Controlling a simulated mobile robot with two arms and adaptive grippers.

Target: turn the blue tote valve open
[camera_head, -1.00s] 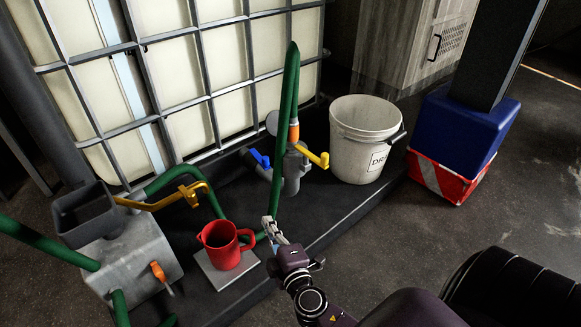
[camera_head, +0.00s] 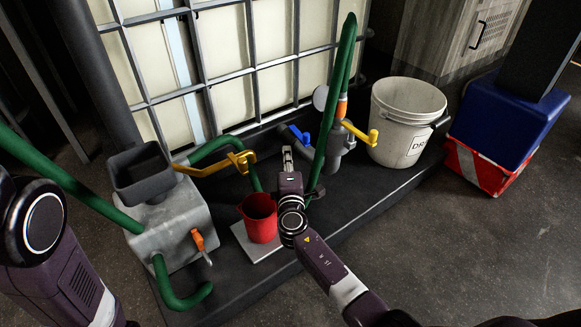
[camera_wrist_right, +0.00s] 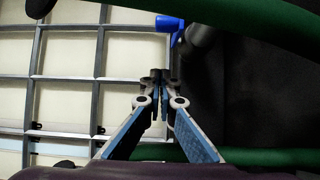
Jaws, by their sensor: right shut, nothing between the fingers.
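The blue valve handle (camera_head: 301,136) sits on a grey outlet pipe low at the front of the caged white tote (camera_head: 226,105). In the right wrist view the blue handle (camera_wrist_right: 170,23) is at the top, above and a little right of the fingertips. My right gripper (camera_head: 287,155) is shut and empty, just below and left of the handle in the head view. In the right wrist view its fingertips (camera_wrist_right: 161,76) meet, with a gap in the picture between them and the handle. My left gripper is out of view; only part of that arm shows.
A yellow valve handle (camera_head: 360,133) and green hose (camera_head: 336,85) are right of the blue handle. A red jug (camera_head: 261,220) stands on a pale plate (camera_head: 280,245) beside my right arm. A white bucket (camera_head: 404,125) stands right. A grey machine with a hopper (camera_head: 150,174) is left.

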